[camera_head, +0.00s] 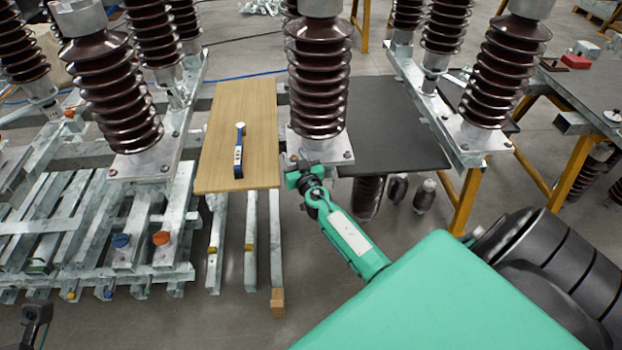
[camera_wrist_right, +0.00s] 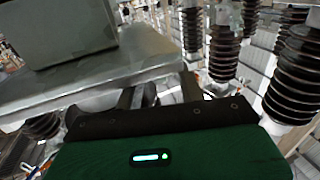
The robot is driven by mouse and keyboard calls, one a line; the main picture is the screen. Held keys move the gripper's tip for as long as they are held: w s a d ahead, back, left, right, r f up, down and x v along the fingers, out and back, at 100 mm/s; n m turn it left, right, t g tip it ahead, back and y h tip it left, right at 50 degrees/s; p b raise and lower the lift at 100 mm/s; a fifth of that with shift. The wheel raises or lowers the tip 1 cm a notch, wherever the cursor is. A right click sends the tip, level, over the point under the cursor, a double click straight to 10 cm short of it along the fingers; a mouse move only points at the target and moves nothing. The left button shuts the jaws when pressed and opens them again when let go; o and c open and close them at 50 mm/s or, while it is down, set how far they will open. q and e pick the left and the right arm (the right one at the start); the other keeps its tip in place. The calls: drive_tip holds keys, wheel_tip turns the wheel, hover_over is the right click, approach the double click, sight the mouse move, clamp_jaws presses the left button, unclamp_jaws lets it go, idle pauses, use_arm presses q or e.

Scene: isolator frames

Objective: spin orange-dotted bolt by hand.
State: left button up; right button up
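My right gripper (camera_head: 306,178), on its green arm, is at the front edge of the metal base plate (camera_head: 322,150) under the middle brown insulator. In the right wrist view its fingers (camera_wrist_right: 143,97) reach under a grey plate (camera_wrist_right: 150,58), with a dark rounded shape between them; whether they grip it is unclear. Small bolts with reddish dots (camera_head: 347,155) show on the base plate. Which bolt carries the orange dot is unclear. Part of my left gripper (camera_head: 36,314) shows at the lower left.
A wooden board (camera_head: 222,120) with a blue-and-white tool (camera_head: 239,150) lies left of the middle insulator. A black board (camera_head: 400,130) lies to its right. Tall brown insulators stand around on galvanised frames. A yellow-legged table (camera_head: 590,90) is at the right.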

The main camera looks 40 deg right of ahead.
drive_tip(key=f+b+v, duration=0.1)
drive_tip(key=b+v, duration=0.1)
drive_tip(key=v, duration=1.1)
wheel_tip(320, 180, down, 8)
drive_tip(key=s+a+g+b, duration=0.1)
drive_tip(key=g, duration=0.1)
drive_tip(key=shift+s, duration=0.4)
drive_tip(key=shift+a, duration=0.1)
